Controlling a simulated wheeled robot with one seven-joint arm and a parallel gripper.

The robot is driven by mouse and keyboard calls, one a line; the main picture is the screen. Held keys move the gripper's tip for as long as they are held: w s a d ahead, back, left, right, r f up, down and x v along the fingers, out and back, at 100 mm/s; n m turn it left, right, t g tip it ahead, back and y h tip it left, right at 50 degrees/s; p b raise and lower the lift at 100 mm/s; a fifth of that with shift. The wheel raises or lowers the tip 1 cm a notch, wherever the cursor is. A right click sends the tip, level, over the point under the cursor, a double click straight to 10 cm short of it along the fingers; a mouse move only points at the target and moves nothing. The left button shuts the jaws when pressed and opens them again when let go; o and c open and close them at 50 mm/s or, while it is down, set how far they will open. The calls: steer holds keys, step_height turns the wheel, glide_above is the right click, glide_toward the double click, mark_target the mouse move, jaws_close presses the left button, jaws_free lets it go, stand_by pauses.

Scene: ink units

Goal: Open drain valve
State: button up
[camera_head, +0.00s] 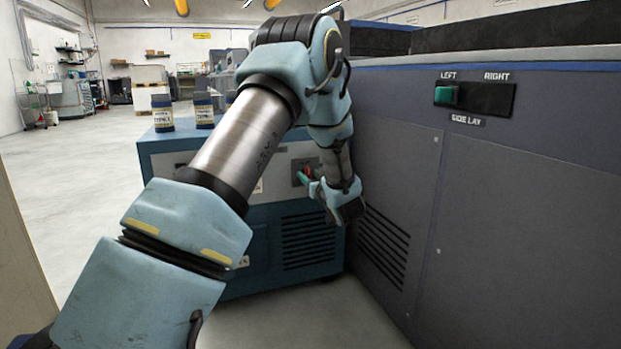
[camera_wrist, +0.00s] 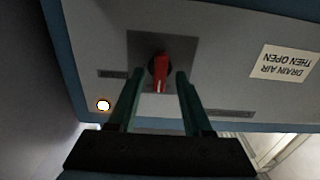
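The drain valve is a red lever handle (camera_wrist: 160,72) on a dark square plate, on the grey panel of a blue cabinet (camera_head: 262,262). In the wrist view the handle points toward my gripper (camera_wrist: 158,78). The two green fingers are apart, one on each side of the handle, with gaps visible between them and it. In the head view my gripper (camera_head: 305,177) is at the panel, with a small bit of red handle (camera_head: 307,170) showing by the fingertips. My arm hides part of the cabinet front.
A label (camera_wrist: 285,64) reading "DRAIN AIR THEN OPEN" and a lit round lamp (camera_wrist: 103,105) are on the panel. A large grey machine (camera_head: 540,200) with a green side-lay switch (camera_head: 447,95) closes off the right.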

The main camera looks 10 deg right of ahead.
jaws_close()
stand_by(0.3)
steer(key=shift+r+m+p, duration=0.1)
steer(key=shift+m+p, duration=0.2)
steer(key=shift+p, duration=0.35)
steer(key=shift+r+m+p, duration=0.15)
steer(key=shift+m+p, duration=0.35)
steer(key=shift+p, duration=0.55)
steer(key=m+p, duration=0.1)
steer(key=p, duration=0.1)
steer(key=shift+d+m+p, duration=0.15)
steer(key=shift+m+p, duration=0.15)
steer(key=shift+p, duration=0.05)
steer(key=m+p, duration=0.5)
steer(key=p, duration=0.2)
steer(key=m+p, duration=0.1)
steer(key=m, duration=0.2)
steer(key=m+p, duration=0.2)
steer(key=m, duration=0.1)
steer(key=f+m+p, duration=0.1)
steer(key=m+p, duration=0.1)
steer(key=m, duration=0.1)
steer(key=shift+d+m, duration=0.1)
steer(key=shift+m, duration=0.2)
steer(key=shift+p, duration=0.3)
